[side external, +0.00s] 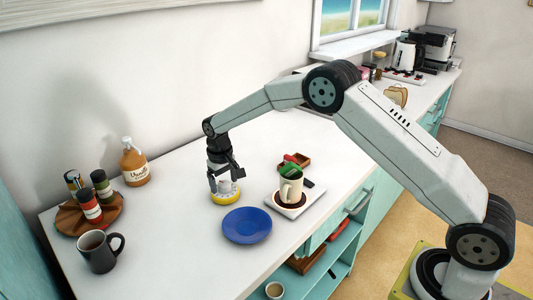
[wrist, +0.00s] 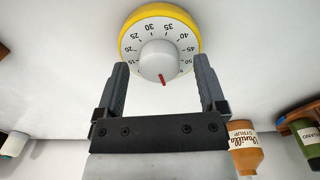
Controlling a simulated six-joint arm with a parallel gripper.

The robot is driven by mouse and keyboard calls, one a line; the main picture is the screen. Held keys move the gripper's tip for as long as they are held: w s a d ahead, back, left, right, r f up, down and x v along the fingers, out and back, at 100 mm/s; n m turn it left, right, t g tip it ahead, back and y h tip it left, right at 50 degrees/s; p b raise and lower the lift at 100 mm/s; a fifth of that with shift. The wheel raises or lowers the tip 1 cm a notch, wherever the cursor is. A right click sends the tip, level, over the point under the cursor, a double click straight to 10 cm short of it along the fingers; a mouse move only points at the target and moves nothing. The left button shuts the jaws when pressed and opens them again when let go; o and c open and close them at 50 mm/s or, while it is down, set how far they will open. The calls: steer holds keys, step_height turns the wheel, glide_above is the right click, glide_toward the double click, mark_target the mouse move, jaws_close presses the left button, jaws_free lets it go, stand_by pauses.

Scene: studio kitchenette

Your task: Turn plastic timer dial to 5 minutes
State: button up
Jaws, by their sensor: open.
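The plastic timer (side external: 224,198) has a yellow rim and white face and lies on the white counter. In the wrist view the timer (wrist: 132,25) shows numbers from 15 to 50. Its round white dial knob (wrist: 157,58) has a red mark at the bottom of the picture, on the side away from 30 and 35. The numbers nearest the mark are hidden. My gripper (side external: 226,178) is open just above the timer. In the wrist view my gripper's fingers (wrist: 161,65) stand apart on either side of the knob, with visible gaps.
A blue plate (side external: 247,226) is close in front of the timer. A light mug (side external: 290,188) stands on a white tray (side external: 291,209) to the right. A dark mug (side external: 100,252), spice jars (side external: 90,205) and a syrup bottle (side external: 134,164) are at left. Counter behind the timer is clear.

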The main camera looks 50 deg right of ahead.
steer(key=shift+f, duration=0.3)
jaws_close()
steer(key=shift+m, duration=0.4)
steer(key=shift+m, duration=2.6)
